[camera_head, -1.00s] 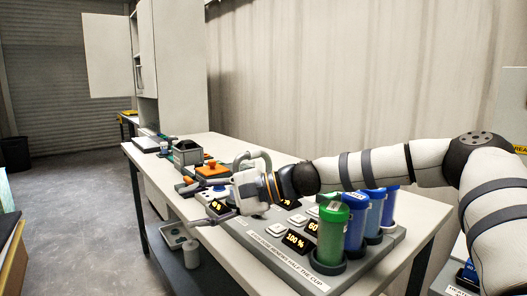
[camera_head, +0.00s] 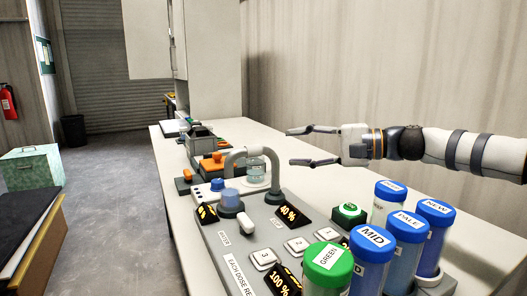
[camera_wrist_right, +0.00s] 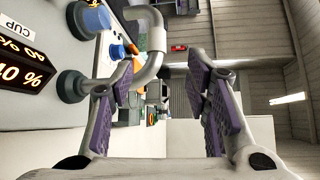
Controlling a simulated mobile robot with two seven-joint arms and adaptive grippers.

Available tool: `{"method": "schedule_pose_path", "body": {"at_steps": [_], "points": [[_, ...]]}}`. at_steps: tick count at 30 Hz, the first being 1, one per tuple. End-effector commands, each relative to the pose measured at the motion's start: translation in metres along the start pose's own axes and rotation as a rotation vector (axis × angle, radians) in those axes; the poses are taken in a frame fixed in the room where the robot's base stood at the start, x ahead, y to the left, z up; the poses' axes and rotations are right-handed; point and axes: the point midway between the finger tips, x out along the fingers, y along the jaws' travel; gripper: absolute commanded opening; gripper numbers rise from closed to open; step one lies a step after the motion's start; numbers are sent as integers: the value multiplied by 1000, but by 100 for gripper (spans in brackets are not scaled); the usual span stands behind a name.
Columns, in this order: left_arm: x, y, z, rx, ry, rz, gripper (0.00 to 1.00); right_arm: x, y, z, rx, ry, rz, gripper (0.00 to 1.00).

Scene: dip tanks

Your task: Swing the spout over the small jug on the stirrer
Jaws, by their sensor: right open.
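The spout (camera_head: 256,152) is a grey bent pipe, rising from a base on the control panel and arching left. Its outlet end hangs in line with a blue-topped round grey piece (camera_head: 229,198); I cannot tell if it is straight above it. A small clear glass jug (camera_head: 256,169) shows through the arch, apparently on a pale stand behind. My right gripper (camera_head: 297,146) is open and empty, apart from the spout and to its right, fingers pointing left. In the right wrist view the spout (camera_wrist_right: 154,36) shows beyond one finger of the gripper (camera_wrist_right: 170,90). My left gripper is out of view.
Blue-capped tubes (camera_head: 403,228) and a green-capped tube (camera_head: 327,265) stand at the front right. The panel (camera_head: 215,237) carries buttons and percent displays. An orange-topped item (camera_head: 211,163) and grey bin (camera_head: 200,140) lie behind. The table's right rear is clear.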

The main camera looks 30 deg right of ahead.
Motion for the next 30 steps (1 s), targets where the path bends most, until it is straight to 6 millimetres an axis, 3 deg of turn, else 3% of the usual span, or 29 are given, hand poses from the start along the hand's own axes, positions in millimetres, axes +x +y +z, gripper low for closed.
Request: {"method": "schedule_pose_path", "body": {"at_steps": [1,3,12,23,24,30], "points": [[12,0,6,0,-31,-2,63,15,14,-2,9,-3,17,44],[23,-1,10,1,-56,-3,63,34,17,-3,11,-2,20,44],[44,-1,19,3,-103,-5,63,98,10,-2,7,0,12,44],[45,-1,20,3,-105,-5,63,109,5,-1,5,0,4,44],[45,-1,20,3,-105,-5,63,109,5,-1,5,0,4,41],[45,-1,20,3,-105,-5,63,109,5,-1,5,0,5,0]]}}
